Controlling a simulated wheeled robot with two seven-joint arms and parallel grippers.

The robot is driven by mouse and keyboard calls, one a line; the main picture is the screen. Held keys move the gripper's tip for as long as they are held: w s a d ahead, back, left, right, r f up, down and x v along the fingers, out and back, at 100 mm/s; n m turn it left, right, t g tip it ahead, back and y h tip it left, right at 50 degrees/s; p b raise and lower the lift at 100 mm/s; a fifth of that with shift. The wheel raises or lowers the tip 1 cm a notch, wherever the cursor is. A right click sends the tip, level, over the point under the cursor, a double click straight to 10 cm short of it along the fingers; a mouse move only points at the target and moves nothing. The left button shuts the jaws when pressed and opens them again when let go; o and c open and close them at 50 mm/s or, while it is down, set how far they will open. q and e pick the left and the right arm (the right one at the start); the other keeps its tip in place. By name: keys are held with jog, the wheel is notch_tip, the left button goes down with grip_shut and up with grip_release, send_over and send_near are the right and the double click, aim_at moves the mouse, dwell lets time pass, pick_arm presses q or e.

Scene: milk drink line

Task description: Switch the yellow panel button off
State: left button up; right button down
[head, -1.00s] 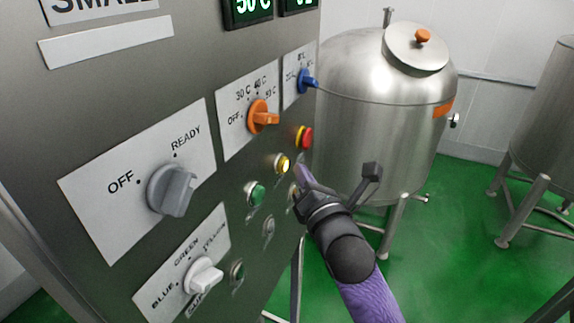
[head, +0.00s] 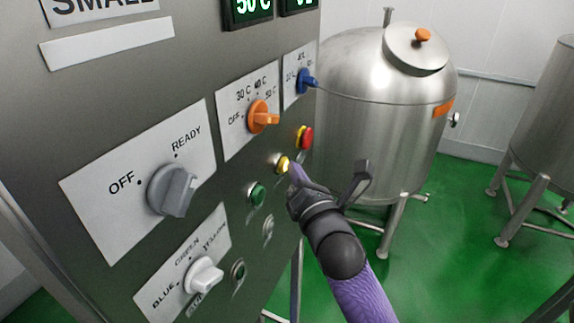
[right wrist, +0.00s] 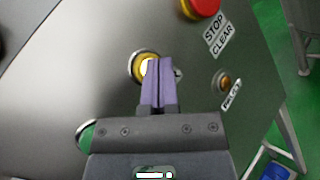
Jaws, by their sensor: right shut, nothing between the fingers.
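The yellow panel button (head: 282,163) sits on the steel control panel, above and right of a green button, and its centre looks lit. My right gripper (head: 294,170) is shut with nothing between its fingers, its purple fingertips right at the button. In the right wrist view the yellow button (right wrist: 146,67) shows a bright centre, and the shut fingertips (right wrist: 157,62) overlap its right part. I cannot tell whether they touch it. My left gripper is not in view.
A red stop button (head: 305,137) is just above right of the yellow one, and a green button (head: 256,194) is below left. Orange (head: 262,117), blue (head: 306,80), grey (head: 172,191) and white (head: 203,276) knobs stick out. A steel tank (head: 375,110) stands behind.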

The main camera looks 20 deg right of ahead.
jog(key=shift+w+a, duration=0.1)
dwell(0.3)
jog(key=s+d+p, duration=0.2)
jog(key=s+d, duration=0.3)
jog(key=s, duration=0.1)
dwell(0.7)
jog(key=c, duration=1.3)
grip_release()
dwell(0.5)
